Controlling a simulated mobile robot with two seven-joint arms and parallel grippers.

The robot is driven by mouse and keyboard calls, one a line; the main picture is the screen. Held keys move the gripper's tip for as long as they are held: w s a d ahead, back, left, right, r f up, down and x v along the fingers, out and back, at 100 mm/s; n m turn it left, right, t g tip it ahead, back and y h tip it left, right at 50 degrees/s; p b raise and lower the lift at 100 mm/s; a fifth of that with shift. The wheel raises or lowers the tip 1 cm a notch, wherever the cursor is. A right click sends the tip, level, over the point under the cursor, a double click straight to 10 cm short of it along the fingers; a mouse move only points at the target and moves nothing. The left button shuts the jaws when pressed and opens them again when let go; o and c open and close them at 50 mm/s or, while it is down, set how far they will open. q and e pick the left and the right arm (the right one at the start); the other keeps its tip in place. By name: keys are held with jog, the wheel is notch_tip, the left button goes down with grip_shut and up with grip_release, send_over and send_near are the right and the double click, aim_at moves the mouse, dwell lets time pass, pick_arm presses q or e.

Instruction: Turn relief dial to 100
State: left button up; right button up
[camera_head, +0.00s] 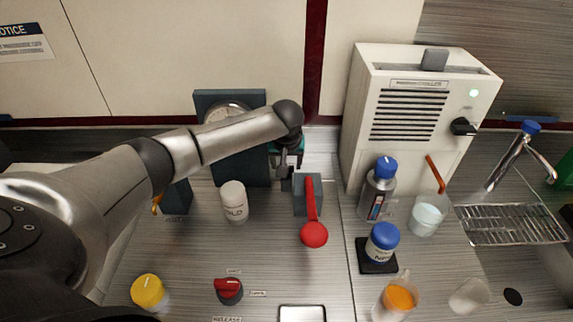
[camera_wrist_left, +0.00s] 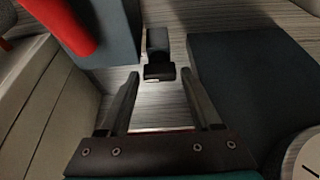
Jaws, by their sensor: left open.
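My left gripper (camera_head: 287,174) is open and empty, between the dark gauge stand and the grey lever block. In the left wrist view its two fingers (camera_wrist_left: 160,100) are spread, with a small black knob-like part (camera_wrist_left: 159,55) beyond their tips, apart from them. I cannot tell if that part is the relief dial, and no 100 mark is readable. The gauge (camera_head: 228,112) on the dark stand (camera_head: 203,100) is partly hidden behind my arm. The gauge's white face also shows at the corner of the left wrist view (camera_wrist_left: 305,158).
The red lever (camera_head: 313,232) on the grey block (camera_head: 300,205) stands close to the gripper. A white bottle (camera_head: 234,203), a red knob (camera_head: 229,291) and a yellow knob (camera_head: 149,292) stand nearer. Bottles and a chiller (camera_head: 410,110) are to the right.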

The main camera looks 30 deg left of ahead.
pick_arm(q)
jog(key=shift+f, duration=0.1)
grip_shut()
dwell(0.6)
